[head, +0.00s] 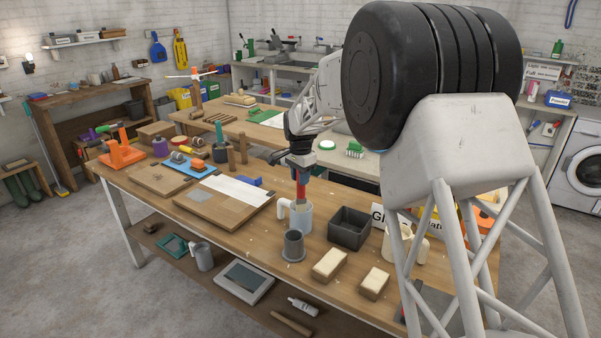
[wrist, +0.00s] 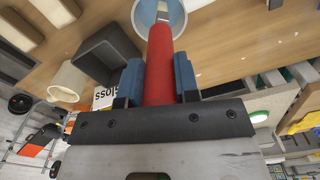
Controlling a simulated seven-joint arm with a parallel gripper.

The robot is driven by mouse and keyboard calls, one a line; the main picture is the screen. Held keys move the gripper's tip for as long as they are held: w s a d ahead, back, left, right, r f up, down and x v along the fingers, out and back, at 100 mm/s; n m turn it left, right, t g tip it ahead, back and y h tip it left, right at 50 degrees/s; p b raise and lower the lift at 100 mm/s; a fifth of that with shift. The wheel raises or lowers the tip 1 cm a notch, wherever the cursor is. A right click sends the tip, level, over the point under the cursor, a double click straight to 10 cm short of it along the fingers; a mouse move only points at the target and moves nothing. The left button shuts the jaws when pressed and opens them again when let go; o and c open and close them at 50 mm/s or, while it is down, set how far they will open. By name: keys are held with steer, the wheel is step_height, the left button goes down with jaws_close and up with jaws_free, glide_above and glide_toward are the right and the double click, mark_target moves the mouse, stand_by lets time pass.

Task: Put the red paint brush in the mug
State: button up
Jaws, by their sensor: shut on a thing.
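My gripper (head: 302,168) is shut on the red paint brush (head: 302,188), which points downward over the workbench. In the wrist view, the red handle (wrist: 160,65) lies between the two blue finger pads (wrist: 158,82). A pale blue-grey mug (head: 301,220) with its handle to the left stands upright on the bench directly below. The brush's lower end overlaps the mug's mouth in both views, and the mug's rim also shows in the wrist view (wrist: 137,14). The brush tip appears to be at or within the mouth; its exact depth is hard to tell.
A dark grey cup (head: 293,246) stands just in front of the mug, and a dark open box (head: 350,228) to its right. Two cream-topped wooden blocks (head: 330,263) lie near the front edge. A cream mug (head: 421,246) stands farther right. Boards (head: 222,205) lie left.

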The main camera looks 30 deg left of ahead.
steer(key=shift+f, duration=0.65)
steer(key=o, duration=1)
steer(key=shift+r, duration=3.85)
steer(key=shift+d, duration=0.1)
